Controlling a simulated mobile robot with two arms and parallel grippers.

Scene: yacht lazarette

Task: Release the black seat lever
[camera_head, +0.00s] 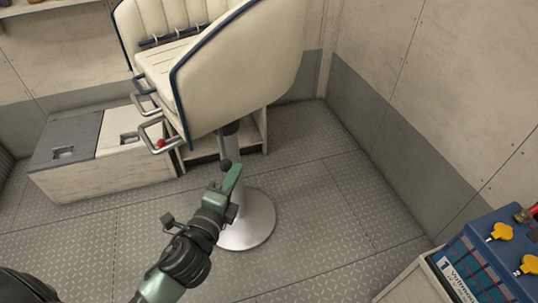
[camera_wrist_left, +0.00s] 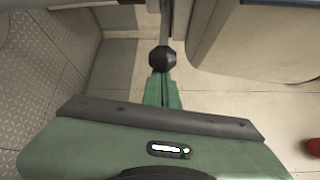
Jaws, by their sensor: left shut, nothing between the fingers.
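The black seat lever ends in a round black knob (camera_head: 226,164) just below the seat, beside the pedestal. In the left wrist view the knob (camera_wrist_left: 162,58) sits at the end of a thin grey rod, straight beyond my fingertips. My left gripper (camera_head: 235,172) has green fingers, shut with nothing between them, right by the knob. The fingers (camera_wrist_left: 162,88) look pressed together in the left wrist view. I cannot tell whether the tips touch the knob. My right gripper is not in view.
The cream helm seat (camera_head: 235,70) stands on a round metal base (camera_head: 247,222). A red knob (camera_head: 161,143) sits near the metal footrest bars at the left. A storage box (camera_head: 110,180) stands behind left. A blue panel with yellow knobs (camera_head: 502,231) is at lower right. Floor right of the pedestal is clear.

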